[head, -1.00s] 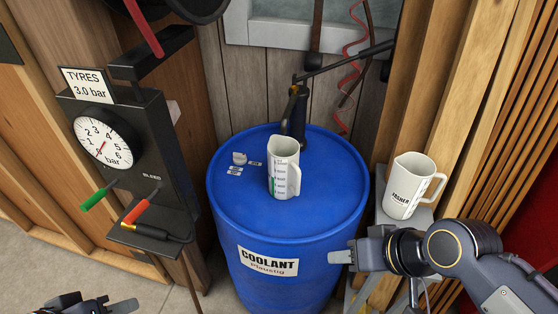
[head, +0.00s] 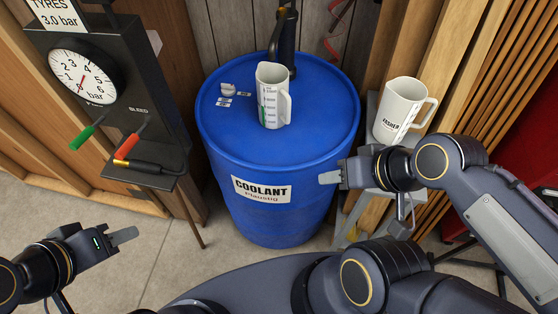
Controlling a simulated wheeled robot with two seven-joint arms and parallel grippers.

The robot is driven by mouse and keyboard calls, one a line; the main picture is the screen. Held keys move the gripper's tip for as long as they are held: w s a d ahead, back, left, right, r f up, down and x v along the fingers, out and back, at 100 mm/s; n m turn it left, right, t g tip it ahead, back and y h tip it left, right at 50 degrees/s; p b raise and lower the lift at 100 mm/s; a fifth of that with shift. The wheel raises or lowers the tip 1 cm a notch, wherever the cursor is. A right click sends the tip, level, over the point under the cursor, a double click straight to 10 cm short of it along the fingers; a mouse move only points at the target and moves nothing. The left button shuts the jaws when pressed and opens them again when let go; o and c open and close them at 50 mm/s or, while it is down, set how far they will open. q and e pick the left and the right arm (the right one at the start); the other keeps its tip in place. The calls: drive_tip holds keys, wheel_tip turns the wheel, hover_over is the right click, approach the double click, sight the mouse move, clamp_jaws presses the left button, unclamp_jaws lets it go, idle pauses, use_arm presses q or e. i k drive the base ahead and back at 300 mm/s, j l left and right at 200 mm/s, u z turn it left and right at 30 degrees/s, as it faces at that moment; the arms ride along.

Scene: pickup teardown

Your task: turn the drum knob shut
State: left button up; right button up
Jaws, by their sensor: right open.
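A blue drum (head: 275,220) labelled COOLANT stands upright in the middle of the head view. A small pale grey knob (head: 228,89) sits on the left of its top, with small labels around it. A measuring jug (head: 272,95) with a scale stands on the drum top, right of the knob. My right gripper (head: 330,177) is open and empty beside the drum's right side, apart from the knob. My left gripper (head: 124,236) is over the floor at the lower left, apart from the drum; its fingers overlap, so its opening is unclear.
A tyre-gauge stand (head: 130,100) with a green and a red handle is left of the drum. A dark pump (head: 284,40) rises at the drum's back. A second jug (head: 403,109) stands on a grey stand at the right, near my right arm. The floor front left is clear.

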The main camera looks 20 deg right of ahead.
sight(228, 90)
drive_tip(key=i+j, duration=0.45)
drive_tip(key=i+j+u, duration=0.1)
drive_tip(key=i+j, duration=0.3)
drive_tip(key=j, duration=0.3)
